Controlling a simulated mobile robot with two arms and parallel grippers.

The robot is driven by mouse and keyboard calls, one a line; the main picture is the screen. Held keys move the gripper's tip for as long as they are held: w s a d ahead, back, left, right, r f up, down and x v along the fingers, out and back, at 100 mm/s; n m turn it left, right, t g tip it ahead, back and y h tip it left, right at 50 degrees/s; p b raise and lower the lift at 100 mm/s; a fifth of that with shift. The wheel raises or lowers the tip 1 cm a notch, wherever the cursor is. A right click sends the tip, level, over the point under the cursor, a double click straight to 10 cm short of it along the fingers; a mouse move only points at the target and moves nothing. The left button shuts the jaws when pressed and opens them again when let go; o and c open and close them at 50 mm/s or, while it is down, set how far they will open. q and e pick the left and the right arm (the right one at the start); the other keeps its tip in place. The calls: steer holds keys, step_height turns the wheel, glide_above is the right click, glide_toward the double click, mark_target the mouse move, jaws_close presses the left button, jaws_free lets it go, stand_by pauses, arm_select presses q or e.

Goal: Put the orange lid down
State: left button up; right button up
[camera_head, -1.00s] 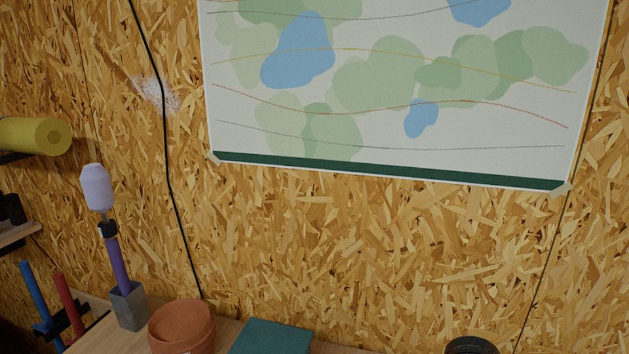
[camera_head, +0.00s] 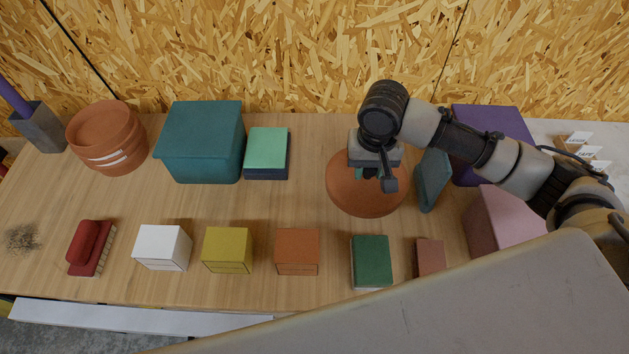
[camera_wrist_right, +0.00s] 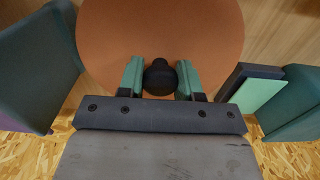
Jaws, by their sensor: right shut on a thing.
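The orange lid (camera_head: 352,198) is a round flat disc at the back right of the bench. It fills the top of the right wrist view (camera_wrist_right: 155,25), where its dark round knob (camera_wrist_right: 159,76) sits between two green fingers. My right gripper (camera_head: 370,173) is above the lid and shut on that knob; the fingers also show in the wrist view (camera_wrist_right: 160,78). The gripper partly hides the lid in the head view. I cannot tell whether the lid touches the bench or hangs just above it. My left gripper is not in view.
A teal panel (camera_head: 432,180), purple box (camera_head: 495,130) and pink box (camera_head: 505,218) stand close right of the lid. A green-topped block (camera_head: 267,150), teal bin (camera_head: 200,145) and terracotta pot (camera_head: 105,138) stand left. Several small boxes, including an orange one (camera_head: 297,252), line the front.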

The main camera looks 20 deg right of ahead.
step_height(320, 180, down, 10)
stand_by(0.6)
steer(key=o, duration=1)
steer(key=shift+f, duration=0.1)
